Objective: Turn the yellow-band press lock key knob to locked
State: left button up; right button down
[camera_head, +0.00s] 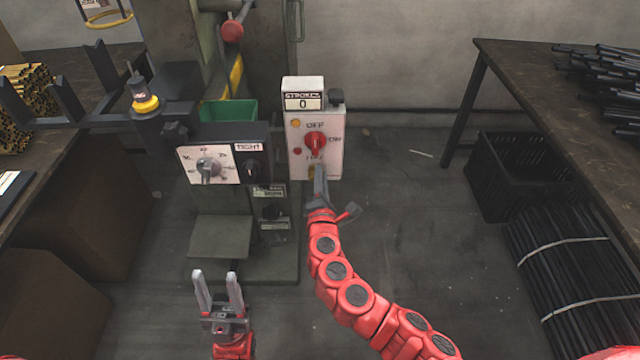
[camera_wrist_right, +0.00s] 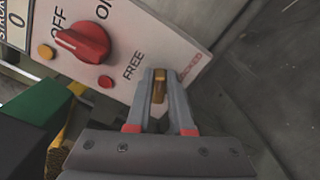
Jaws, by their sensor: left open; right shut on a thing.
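The lock key knob is a small brass piece low on the white control box (camera_head: 335,165). In the right wrist view the brass knob (camera_wrist_right: 158,90) sits between the fingers of my right gripper (camera_wrist_right: 160,82), which is shut on it. In the head view my right gripper (camera_head: 319,180) covers most of the knob. My left gripper (camera_head: 216,274) is open and empty, low in front of the press (camera_head: 260,235).
The box has a red rotary switch (camera_head: 315,143) above the knob and a STROKES counter (camera_head: 303,101) reading 0. A black crate (camera_head: 510,180) stands at right. The floor between is mostly clear.

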jog(key=shift+d+f+m+b, duration=0.1)
jog(key=shift+f+m+b, duration=0.1)
jog(key=shift+m+b, duration=1)
jog(key=shift+f+m+b, duration=0.2)
jog(key=shift+m+b, duration=0.6)
jog(key=shift+m, duration=0.7)
jog(key=c, duration=0.8)
grip_release()
jog(key=s+p, duration=0.1)
jog(key=s, duration=1.6)
jog(key=shift+s, duration=0.2)
